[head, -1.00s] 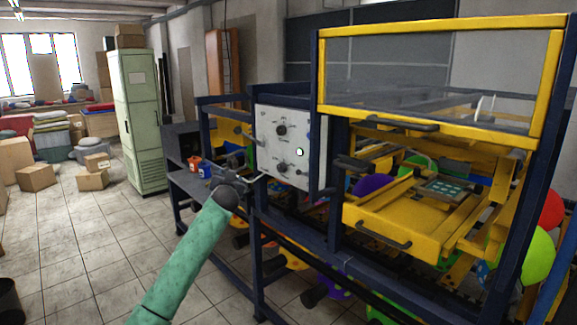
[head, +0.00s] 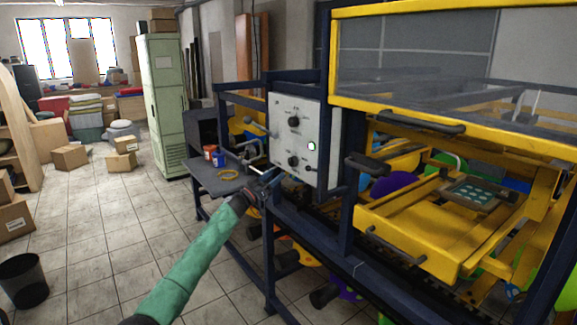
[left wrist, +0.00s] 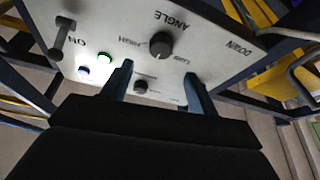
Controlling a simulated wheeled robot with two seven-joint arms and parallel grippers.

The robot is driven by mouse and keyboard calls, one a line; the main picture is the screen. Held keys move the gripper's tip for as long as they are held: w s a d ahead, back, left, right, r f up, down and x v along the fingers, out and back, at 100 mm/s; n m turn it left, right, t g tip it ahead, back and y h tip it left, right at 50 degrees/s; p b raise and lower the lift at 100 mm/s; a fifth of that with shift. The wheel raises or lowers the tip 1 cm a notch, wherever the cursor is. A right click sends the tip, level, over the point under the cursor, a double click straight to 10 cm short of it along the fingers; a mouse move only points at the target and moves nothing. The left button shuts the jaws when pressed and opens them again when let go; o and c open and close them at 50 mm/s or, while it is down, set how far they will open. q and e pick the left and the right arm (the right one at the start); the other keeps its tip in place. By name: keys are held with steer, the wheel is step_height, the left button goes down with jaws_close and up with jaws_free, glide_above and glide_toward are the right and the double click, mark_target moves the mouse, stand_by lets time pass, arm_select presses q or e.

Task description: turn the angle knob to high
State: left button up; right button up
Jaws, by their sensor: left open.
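The white control panel (head: 318,123) faces me in the head view. Its black angle knob (head: 294,161) is the lower of two knobs. In the left wrist view the panel appears upside down, with the angle knob (left wrist: 161,44) between the printed HIGH and LOW marks; its exact setting is unclear. The other knob (left wrist: 141,87) shows between my fingers in that view. My left gripper (head: 272,177) is near the panel's lower left edge. Its fingers (left wrist: 157,88) are apart and empty, and do not visibly hold the angle knob. My right gripper is out of view.
Green and blue buttons and an ON lever (left wrist: 63,38) sit on the panel. The yellow machine frame (head: 420,240) stands to the right. A side table (head: 222,178) holds small pots.

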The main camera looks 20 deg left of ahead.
mark_target(290, 163)
arm_select(q)
steer(key=shift+n, duration=0.3)
steer(key=p+x, duration=0.2)
steer(key=x, duration=0.4)
steer(key=shift+w+d, duration=0.1)
steer(key=shift+w, duration=0.05)
steer(key=shift+p+x, duration=0.35)
steer(key=shift+x, duration=0.45)
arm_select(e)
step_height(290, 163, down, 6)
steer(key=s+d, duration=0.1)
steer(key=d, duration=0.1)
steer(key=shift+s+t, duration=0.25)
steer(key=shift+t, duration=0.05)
arm_select(q)
steer(key=shift+w+f, duration=0.1)
steer(key=c, duration=0.9)
steer(key=shift+c, duration=0.4)
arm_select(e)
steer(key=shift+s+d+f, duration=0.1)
